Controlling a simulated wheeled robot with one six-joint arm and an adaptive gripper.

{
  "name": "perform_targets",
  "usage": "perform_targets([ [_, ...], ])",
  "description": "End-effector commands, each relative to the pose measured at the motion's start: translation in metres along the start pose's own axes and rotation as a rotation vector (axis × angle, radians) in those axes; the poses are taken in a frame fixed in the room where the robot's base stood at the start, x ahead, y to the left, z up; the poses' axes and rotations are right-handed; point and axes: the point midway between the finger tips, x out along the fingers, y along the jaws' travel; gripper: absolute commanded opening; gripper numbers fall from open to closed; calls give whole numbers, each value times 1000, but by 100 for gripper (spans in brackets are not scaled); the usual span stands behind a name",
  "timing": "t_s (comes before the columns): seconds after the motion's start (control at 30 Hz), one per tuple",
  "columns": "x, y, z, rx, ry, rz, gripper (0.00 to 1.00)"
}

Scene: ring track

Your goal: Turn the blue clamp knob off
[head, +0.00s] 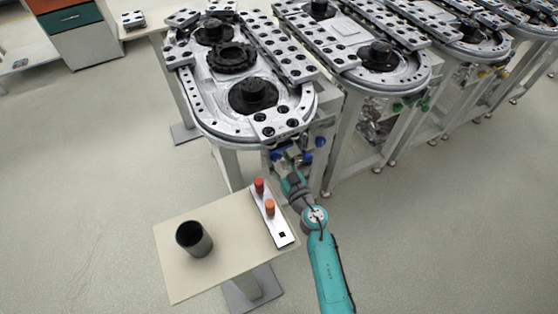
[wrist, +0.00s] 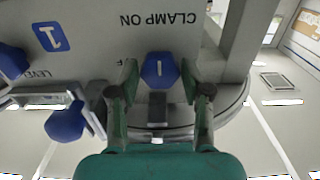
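In the wrist view, a blue knob (wrist: 159,70) with a white line on its face sits on a grey panel (wrist: 100,50). The panel shows upside down, with the lettering "CLAMP ON" beside the knob. My gripper (wrist: 159,82) is open, one finger on either side of this knob. A small gap shows at the left finger; contact at the right finger is unclear. In the head view, my gripper (head: 284,163) is at the front end of the nearest track (head: 235,128), where the clamp knob is too small to tell apart.
Two more blue knobs (wrist: 66,122) (wrist: 12,62) are at the left in the wrist view, near a "1" label. In the head view, a small table (head: 190,275) bears a dark cup (head: 193,238) and a plate (head: 284,236) with two orange-red pegs. Open floor lies right of my arm.

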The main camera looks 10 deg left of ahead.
Motion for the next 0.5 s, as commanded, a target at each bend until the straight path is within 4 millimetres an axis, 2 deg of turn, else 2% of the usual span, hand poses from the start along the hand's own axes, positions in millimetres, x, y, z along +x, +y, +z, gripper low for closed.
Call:
perform_targets([
  [0.03, 0, 0, 0, 0, 0, 0, 28],
  [0.1, 0, 0, 0, 0, 0, 0, 11],
  [0.13, 0, 0, 0, 0, 0, 0, 6],
  [0.5, 0, 0, 0, -50, 0, 0, 6],
])
